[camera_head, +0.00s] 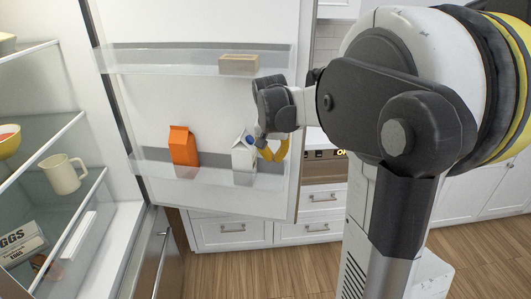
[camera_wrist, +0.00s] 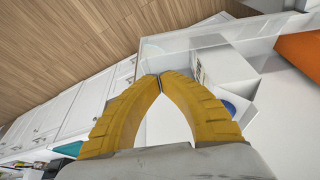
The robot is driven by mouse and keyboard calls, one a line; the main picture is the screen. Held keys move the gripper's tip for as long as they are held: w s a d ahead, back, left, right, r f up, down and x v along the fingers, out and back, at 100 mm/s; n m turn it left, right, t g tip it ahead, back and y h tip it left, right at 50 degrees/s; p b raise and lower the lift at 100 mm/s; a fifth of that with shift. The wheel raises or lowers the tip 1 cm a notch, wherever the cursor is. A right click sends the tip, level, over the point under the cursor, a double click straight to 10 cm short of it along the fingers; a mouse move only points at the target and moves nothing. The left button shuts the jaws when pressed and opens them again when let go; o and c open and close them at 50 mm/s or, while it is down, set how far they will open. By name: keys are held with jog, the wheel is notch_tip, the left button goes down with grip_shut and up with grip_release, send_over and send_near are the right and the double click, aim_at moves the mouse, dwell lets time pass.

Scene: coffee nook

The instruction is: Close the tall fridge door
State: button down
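The tall fridge door (camera_head: 200,95) stands wide open, its inner side facing the head camera. It also shows in the wrist view, with a clear door shelf (camera_wrist: 195,42) ahead of the fingertips. My gripper (camera_head: 273,150) is at the inner side of the door, near its free edge and just right of a white carton (camera_head: 243,158). In the wrist view the yellow fingertips of my gripper (camera_wrist: 160,76) meet, with nothing visible held between them. I cannot tell whether they touch the door or carton.
An orange carton (camera_head: 184,147) stands on the lower door shelf, and a small box (camera_head: 239,65) on the upper one. The open fridge at left holds a cream mug (camera_head: 65,174) and an egg box (camera_head: 20,243). White drawers (camera_head: 232,232) stand behind the door. Wooden floor (camera_head: 290,272) is clear in front.

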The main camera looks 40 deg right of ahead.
jog(key=b+x, duration=0.2)
jog(key=x, duration=0.6)
